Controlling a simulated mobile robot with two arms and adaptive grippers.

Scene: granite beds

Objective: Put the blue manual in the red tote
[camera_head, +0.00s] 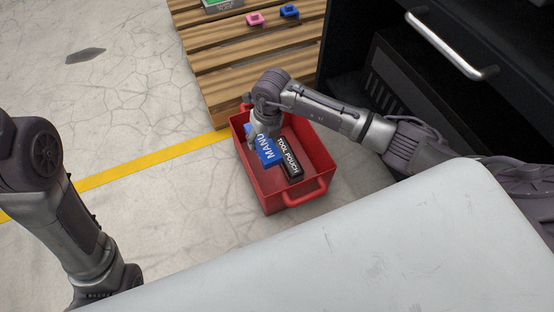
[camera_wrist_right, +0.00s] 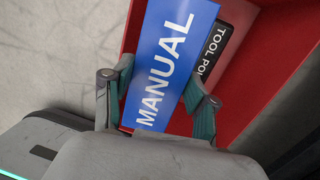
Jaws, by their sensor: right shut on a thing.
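The blue manual (camera_head: 265,149) is held by my right gripper (camera_head: 257,132) within the outline of the red tote (camera_head: 267,196) in the head view. In the right wrist view the manual (camera_wrist_right: 172,55) sits between the two fingers of my right gripper (camera_wrist_right: 158,88), its white lettering facing the camera. I cannot tell if the manual touches the tote floor. A black tool pouch (camera_head: 290,158) lies in the tote beside the manual; the manual partly covers it in the wrist view (camera_wrist_right: 213,50). My left arm shows at the left, but its gripper is not in view.
A wooden pallet (camera_head: 235,75) stands behind the tote with a pink part (camera_head: 255,19) and a blue part (camera_head: 290,11) on it. A dark cabinet with a metal handle (camera_head: 445,48) is at the right. Open floor (camera_head: 120,110) lies to the left.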

